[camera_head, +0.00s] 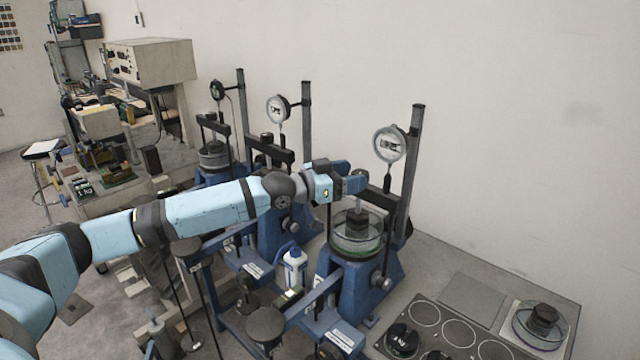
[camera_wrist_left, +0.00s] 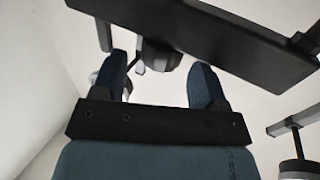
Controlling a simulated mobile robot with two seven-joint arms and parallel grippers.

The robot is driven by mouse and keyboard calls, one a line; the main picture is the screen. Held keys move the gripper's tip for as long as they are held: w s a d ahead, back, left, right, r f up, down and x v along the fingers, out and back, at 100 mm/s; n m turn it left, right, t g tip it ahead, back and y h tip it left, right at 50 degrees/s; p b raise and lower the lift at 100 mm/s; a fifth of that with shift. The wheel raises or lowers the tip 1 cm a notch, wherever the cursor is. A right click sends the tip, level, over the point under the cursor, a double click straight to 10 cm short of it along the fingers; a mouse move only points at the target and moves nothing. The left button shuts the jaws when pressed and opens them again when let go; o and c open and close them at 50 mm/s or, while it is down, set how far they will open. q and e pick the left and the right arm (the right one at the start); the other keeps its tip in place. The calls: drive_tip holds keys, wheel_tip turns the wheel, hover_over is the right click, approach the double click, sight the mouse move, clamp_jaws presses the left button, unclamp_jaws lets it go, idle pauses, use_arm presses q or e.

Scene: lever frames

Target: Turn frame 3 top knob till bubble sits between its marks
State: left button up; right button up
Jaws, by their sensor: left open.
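Three blue lever frames stand in a row. I take the nearest, rightmost one (camera_head: 352,290) to be frame 3; I read no number on it. Its dial gauge (camera_head: 389,145) hangs from a dark post. My left gripper (camera_head: 353,181) is at its beam, where the arm hides the top knob in the head view. In the left wrist view the fingers (camera_wrist_left: 160,65) are apart, with a dark round knob-like part (camera_wrist_left: 157,56) showing between and beyond them, beside a dark beam (camera_wrist_left: 200,35). Contact cannot be told. No bubble or marks can be made out. My right gripper is out of view.
The middle frame's gauge (camera_head: 278,109) and the far frame's gauge (camera_head: 216,91) stand behind my left arm. A white bottle (camera_head: 295,268) stands left of the nearest frame. A dark tray with round recesses (camera_head: 458,333) lies at lower right. The wall is close behind.

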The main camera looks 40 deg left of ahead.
use_arm(q)
drive_tip(key=b+v, duration=0.2)
drive_tip(key=v, duration=0.9)
drive_tip(key=shift+s+b, duration=0.35)
drive_tip(key=shift+a, duration=0.1)
